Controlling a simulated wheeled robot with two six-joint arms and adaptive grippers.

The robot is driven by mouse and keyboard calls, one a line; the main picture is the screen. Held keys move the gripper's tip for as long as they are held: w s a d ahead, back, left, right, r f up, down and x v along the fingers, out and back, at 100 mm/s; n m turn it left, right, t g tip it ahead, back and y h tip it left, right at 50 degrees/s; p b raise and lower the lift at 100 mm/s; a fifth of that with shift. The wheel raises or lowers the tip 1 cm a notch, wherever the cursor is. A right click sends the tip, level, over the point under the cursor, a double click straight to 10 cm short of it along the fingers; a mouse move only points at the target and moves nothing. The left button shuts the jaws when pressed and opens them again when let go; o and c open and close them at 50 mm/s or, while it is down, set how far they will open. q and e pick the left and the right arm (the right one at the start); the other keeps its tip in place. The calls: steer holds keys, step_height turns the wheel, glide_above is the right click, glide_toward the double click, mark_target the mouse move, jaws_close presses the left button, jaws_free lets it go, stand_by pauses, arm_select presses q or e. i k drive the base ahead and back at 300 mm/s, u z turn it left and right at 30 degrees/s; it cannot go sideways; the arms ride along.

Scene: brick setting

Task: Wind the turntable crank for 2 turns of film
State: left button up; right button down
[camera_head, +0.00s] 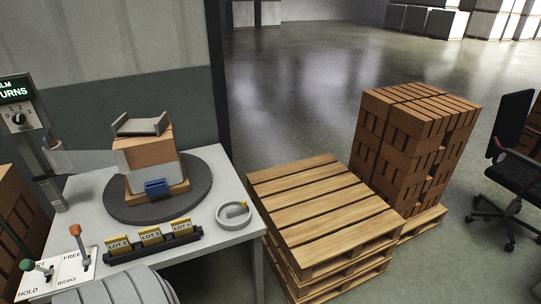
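A dark round turntable (113,207) lies on a pale table. On it a small wooden pallet carries a load of bricks (150,152), with a pale band, seemingly film, around its lower part. A translucent strip of film (95,160) runs from a white roll (58,157) on a post to the load. A "FILM TURNS" dial (18,117) is on the post. A lever with an orange knob (75,230) and one with a green knob (26,265) stand on a labelled plate. I cannot make out a crank for certain. Neither gripper is in view.
A rack of yellow LOT cards (150,237) and a grey ring-shaped object (234,215) lie near the table's front. Stacked wooden pallets (325,210), a brick stack (415,140) and an office chair (510,150) stand right. Bricks (20,215) stand left. Open floor lies behind.

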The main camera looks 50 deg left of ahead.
mark_target(234, 215)
steer(key=u, duration=0.1)
steer(key=i, duration=1.1)
steer(key=u, duration=1.35)
steer(key=i, duration=0.8)
steer(key=u, duration=0.8)
